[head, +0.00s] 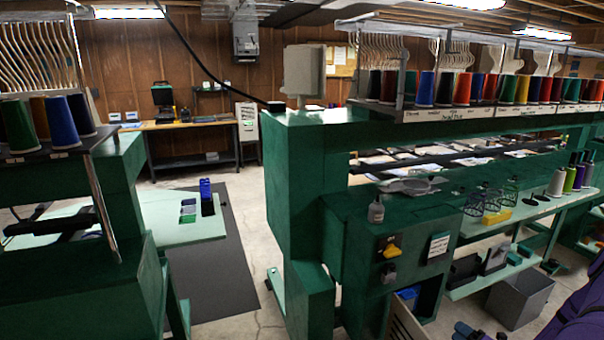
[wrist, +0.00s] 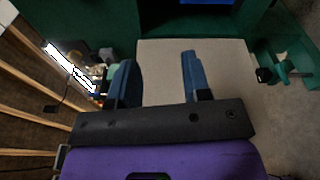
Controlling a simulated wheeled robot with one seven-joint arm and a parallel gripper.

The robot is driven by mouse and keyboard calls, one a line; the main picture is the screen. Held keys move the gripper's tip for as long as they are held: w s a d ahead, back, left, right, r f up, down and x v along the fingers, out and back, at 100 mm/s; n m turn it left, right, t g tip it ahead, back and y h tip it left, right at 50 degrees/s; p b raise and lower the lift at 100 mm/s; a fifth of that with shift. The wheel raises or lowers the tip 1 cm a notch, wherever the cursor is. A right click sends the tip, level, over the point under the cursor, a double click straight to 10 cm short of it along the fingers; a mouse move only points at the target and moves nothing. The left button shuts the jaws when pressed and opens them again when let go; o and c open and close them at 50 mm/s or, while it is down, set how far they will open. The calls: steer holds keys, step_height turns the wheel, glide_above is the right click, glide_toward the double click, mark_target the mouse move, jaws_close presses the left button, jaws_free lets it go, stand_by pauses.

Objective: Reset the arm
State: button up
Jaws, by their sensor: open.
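My gripper (wrist: 157,65) shows in the wrist view with its two blue fingers spread apart and nothing between them. Behind the fingers is a plain beige panel (wrist: 220,60), with dark green machine frame above it. Purple parts of my arm show at the lower right edge of the head view. Dark blue finger parts of the gripper (head: 470,331) show low at the bottom edge there, in front of the green embroidery machine (head: 350,240). Most of the arm lies outside both views.
Rows of thread cones (head: 463,89) stand on the machine's upper rack. Another green machine (head: 120,190) stands at left. Bare concrete floor (head: 238,325) and a dark mat (head: 215,280) lie between them.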

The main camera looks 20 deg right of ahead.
steer(key=w+a+r+n+g+y, duration=0.2)
steer(key=a+r+n+g, duration=0.3)
steer(key=a+r+n, duration=0.5)
steer(key=w+a+r+n+g+y, duration=0.25)
steer(key=r+n+g, duration=0.4)
steer(key=r, duration=0.85)
steer(key=w+a+r+n+g+y, duration=0.2)
steer(key=a+r+n+g, duration=0.1)
steer(key=a+r+n, duration=0.65)
steer(key=s+a+r+n+h, duration=0.3)
steer(key=s+a+r+n, duration=0.15)
steer(key=r, duration=0.25)
steer(key=s+a+r+n+g+h, duration=0.1)
steer(key=s+a+r+n+h, duration=0.25)
steer(key=s+r+n, duration=0.3)
steer(key=s+a+r+n+h, duration=0.2)
steer(key=s+a+r+n, duration=0.25)
steer(key=r, duration=0.25)
steer(key=s+a+r+n+t+h, duration=0.1)
steer(key=s+r+n+t+h, duration=0.1)
steer(key=s+n, duration=0.5)
steer(key=shift+s+r+n+t, duration=0.35)
steer(key=shift+s+r+t, duration=0.3)
steer(key=shift+s+r, duration=0.25)
steer(key=shift+w+a, duration=0.1)
